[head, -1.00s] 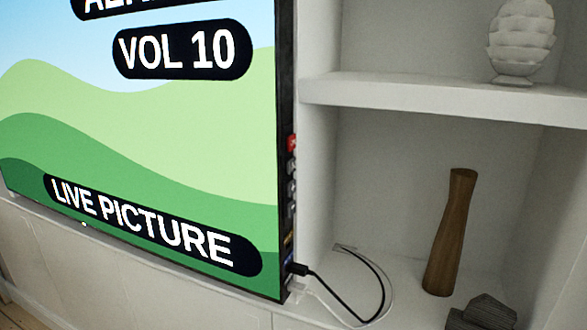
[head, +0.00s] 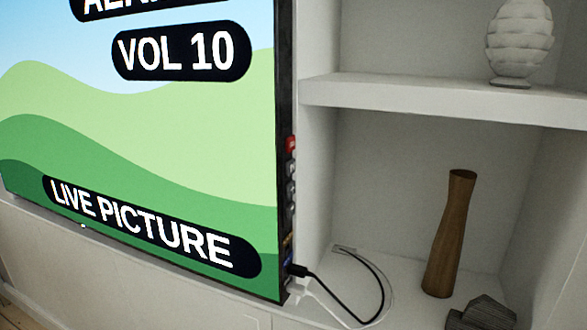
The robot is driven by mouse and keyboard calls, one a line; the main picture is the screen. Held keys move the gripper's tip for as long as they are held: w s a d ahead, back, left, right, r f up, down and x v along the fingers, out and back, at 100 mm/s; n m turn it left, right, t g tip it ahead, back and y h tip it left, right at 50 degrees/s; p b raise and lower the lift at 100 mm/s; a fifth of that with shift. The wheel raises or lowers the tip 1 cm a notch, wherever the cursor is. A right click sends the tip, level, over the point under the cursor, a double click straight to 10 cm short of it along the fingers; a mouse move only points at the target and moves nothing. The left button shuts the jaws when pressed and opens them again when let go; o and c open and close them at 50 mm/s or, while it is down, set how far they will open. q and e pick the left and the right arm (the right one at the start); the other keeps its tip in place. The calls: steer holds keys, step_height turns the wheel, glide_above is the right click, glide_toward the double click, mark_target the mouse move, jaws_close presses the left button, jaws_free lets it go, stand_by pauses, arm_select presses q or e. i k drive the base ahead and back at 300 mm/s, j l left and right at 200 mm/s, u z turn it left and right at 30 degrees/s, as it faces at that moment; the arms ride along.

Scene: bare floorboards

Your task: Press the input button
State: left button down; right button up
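A television (head: 150,150) fills the left half of the head view, its screen lit with green hills and the words "VOL 10" and "LIVE PICTURE". Its right side edge carries a column of small buttons: a red one (head: 291,143) at the top and several grey ones (head: 291,189) below it. I cannot read any labels, so I cannot tell which one is the input button. Neither of my grippers is in view.
White shelves (head: 440,98) stand to the right, holding a brown wooden vase (head: 448,235), a white ornament (head: 519,42) and a dark grey block (head: 483,315).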

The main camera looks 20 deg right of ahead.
mark_target(290, 165)
steer(key=k+z, duration=0.1)
steer(key=z, duration=0.35)
steer(key=l+z, duration=0.1)
steer(key=z, duration=0.4)
steer(key=k+l+z, duration=0.1)
steer(key=z, duration=0.35)
steer(key=l+z, duration=0.15)
steer(key=z, duration=0.35)
steer(key=k, duration=0.05)
